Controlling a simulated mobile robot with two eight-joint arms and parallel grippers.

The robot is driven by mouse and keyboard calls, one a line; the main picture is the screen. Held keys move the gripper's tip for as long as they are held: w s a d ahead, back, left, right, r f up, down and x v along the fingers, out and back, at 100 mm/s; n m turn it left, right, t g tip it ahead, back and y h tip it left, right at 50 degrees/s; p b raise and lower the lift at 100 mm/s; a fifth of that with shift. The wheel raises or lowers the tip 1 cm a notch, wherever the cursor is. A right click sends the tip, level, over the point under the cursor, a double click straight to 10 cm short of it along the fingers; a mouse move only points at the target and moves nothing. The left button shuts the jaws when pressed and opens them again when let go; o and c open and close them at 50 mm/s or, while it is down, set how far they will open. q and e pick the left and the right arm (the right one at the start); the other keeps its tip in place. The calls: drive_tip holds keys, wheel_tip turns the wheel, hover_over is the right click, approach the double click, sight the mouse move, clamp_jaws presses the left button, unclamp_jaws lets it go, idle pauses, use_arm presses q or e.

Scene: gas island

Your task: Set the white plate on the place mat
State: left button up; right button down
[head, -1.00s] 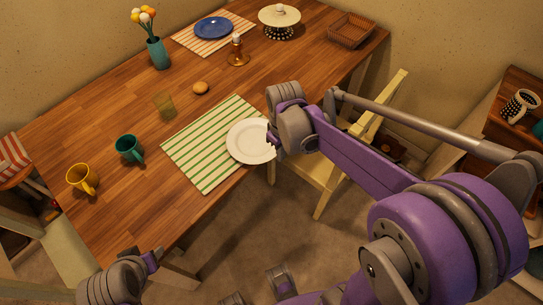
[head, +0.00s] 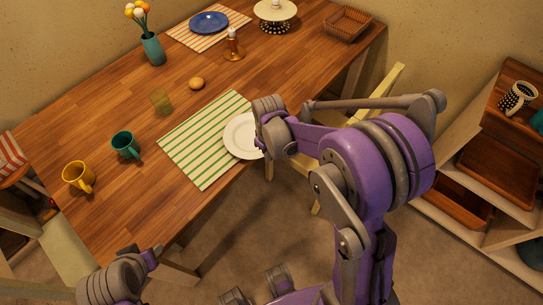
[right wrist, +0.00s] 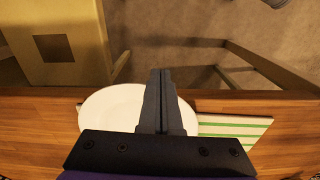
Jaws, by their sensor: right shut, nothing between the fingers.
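The white plate (head: 240,137) lies flat over the right end of the green-striped place mat (head: 198,143), close to the table's front edge. In the right wrist view the plate (right wrist: 108,112) shows behind my fingers, with the mat (right wrist: 240,126) to its right. My right gripper (right wrist: 160,73) is shut and empty, with its fingers in front of the plate. In the head view my right gripper (head: 262,147) covers the plate's right side, and its fingertips are mostly hidden. I cannot tell whether they touch the plate. My left gripper (head: 150,254) is at the bottom left, away from the plate.
A yellow mug (head: 76,175), a teal mug (head: 124,145), a glass (head: 160,101) and a bun (head: 197,84) stand left of and behind the mat. A chair (head: 385,88) is at the table's right. A shelf (head: 470,215) stands far right.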

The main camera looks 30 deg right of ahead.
sight(248, 142)
drive_tip(key=w+a, duration=0.1)
drive_tip(key=w, duration=0.2)
drive_tip(key=w+a, duration=0.1)
drive_tip(key=w, duration=0.2)
drive_tip(key=w+a+b, duration=0.1)
drive_tip(key=w, duration=0.3)
drive_tip(key=shift+a, duration=0.15)
